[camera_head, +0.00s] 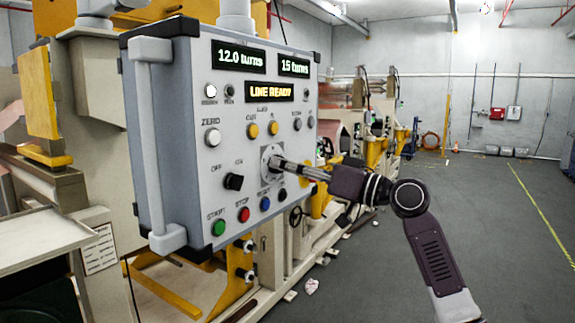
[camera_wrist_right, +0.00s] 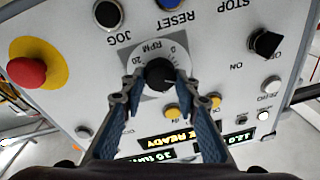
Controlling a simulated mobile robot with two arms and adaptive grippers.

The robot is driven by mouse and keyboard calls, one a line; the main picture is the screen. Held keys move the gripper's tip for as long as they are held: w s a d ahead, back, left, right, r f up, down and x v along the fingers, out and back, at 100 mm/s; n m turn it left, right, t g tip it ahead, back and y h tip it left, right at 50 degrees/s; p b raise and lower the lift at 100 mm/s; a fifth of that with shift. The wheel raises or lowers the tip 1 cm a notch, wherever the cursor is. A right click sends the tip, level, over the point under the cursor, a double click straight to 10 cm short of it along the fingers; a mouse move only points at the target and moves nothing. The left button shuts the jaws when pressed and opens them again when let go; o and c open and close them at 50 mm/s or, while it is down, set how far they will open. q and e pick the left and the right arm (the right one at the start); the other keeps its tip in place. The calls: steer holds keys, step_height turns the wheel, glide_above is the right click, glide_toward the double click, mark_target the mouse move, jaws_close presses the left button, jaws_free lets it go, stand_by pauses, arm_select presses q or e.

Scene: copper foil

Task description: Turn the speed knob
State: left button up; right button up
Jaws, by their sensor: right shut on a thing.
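The speed knob (camera_wrist_right: 158,72) is a small black knob at the centre of a white round dial marked RPM, with 20 and 0 on its scale. In the head view the dial (camera_head: 267,157) sits on the grey control panel (camera_head: 190,105), right of the black off/on switch. My right gripper (camera_head: 277,164) reaches in from the right. In the wrist view its blue-padded fingers (camera_wrist_right: 161,82) are shut on the knob from both sides. The fingers partly cover the knob and dial in the head view. My left gripper is not in view.
The off/on switch (camera_head: 233,182), green start button (camera_head: 218,227), red stop button (camera_head: 243,214) and blue reset button (camera_head: 265,203) are close by. The wrist view shows a red mushroom button (camera_wrist_right: 28,73) on yellow. Displays read "12.0 turns", "15 turns" and "LINE READY". Open floor (camera_head: 480,230) lies right.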

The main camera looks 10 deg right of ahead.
steer(key=shift+m+t+h+p, duration=0.5)
steer(key=shift+m+p, duration=1.9)
steer(key=shift+m, duration=0.95)
steer(key=shift+m+t+h+p, duration=0.4)
steer(key=shift+m+h+p, duration=0.2)
steer(key=shift+m+p, duration=2.3)
steer(key=shift+m+b, duration=0.5)
steer(key=shift+m, duration=0.05)
steer(key=o, duration=1.1)
steer(key=shift+f, duration=0.1)
steer(key=shift+o, duration=0.2)
